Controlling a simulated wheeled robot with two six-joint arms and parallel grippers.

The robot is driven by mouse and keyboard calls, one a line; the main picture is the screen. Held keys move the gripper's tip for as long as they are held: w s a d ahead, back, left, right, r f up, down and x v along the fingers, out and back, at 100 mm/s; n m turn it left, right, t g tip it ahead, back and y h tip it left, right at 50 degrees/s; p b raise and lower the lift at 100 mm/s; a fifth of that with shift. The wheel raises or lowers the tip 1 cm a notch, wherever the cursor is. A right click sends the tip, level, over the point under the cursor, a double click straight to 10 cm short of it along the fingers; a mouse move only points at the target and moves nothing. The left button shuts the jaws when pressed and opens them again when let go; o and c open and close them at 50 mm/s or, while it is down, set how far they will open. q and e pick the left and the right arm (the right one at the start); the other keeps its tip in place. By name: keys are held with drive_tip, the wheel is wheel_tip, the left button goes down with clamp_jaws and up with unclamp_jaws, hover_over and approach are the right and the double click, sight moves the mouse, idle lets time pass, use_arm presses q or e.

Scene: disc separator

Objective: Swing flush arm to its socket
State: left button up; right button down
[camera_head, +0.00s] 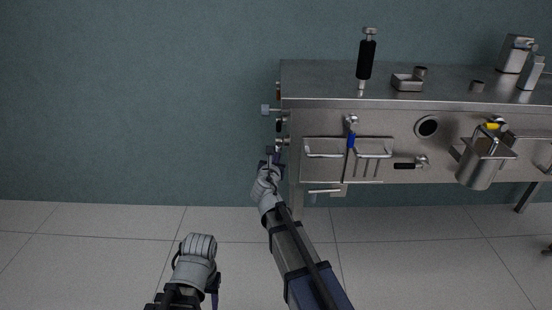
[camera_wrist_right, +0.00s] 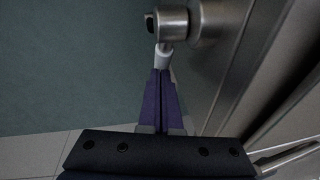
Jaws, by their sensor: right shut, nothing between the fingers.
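My right gripper (camera_head: 272,154) is at the left end of the steel bench, beside the fittings there. In the right wrist view its purple fingers (camera_wrist_right: 163,80) are shut together with nothing between them. Just beyond their tips is a short rod with a pale end (camera_wrist_right: 164,55), hanging from a round metal fitting (camera_wrist_right: 200,22); I cannot tell if the tips touch it. This rod may be the flush arm, but I cannot tell for sure, and no socket is clearly identifiable. My left gripper (camera_head: 214,297) is low in the head view, away from the bench; its fingers are mostly hidden.
The steel bench (camera_head: 400,103) fills the right side. Its front carries a blue-handled valve (camera_head: 351,140), wire handles and a metal bucket (camera_head: 480,170). A black-handled tool (camera_head: 366,60) stands on top. The floor (camera_head: 90,260) and wall at left are clear.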

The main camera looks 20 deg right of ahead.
drive_tip(key=shift+w+d, duration=0.1)
drive_tip(key=shift+w, duration=0.25)
drive_tip(key=shift+w+d+r+p, duration=0.2)
drive_tip(key=shift+w+r+p, duration=0.05)
drive_tip(key=shift+w, duration=0.4)
drive_tip(key=shift+w+d+r+p, duration=0.2)
drive_tip(key=shift+w+r+p, duration=0.05)
drive_tip(key=shift+w, duration=0.35)
idle(0.5)
drive_tip(key=s+f+b, duration=0.1)
drive_tip(key=a+f+b, duration=0.1)
drive_tip(key=f+b, duration=0.1)
drive_tip(key=s+f+b, duration=0.1)
drive_tip(key=shift+s+a+f, duration=0.15)
drive_tip(key=shift+s+a, duration=0.15)
drive_tip(key=c, duration=1.6)
unclamp_jaws()
drive_tip(key=s+a, duration=0.1)
drive_tip(key=s, duration=0.1)
drive_tip(key=s+a+f+b, duration=0.1)
drive_tip(key=s, duration=0.2)
drive_tip(key=s+a, duration=0.1)
drive_tip(key=s, duration=0.2)
drive_tip(key=shift+a+f+b, duration=0.25)
drive_tip(key=shift+a+b, duration=0.1)
drive_tip(key=shift+b, duration=0.05)
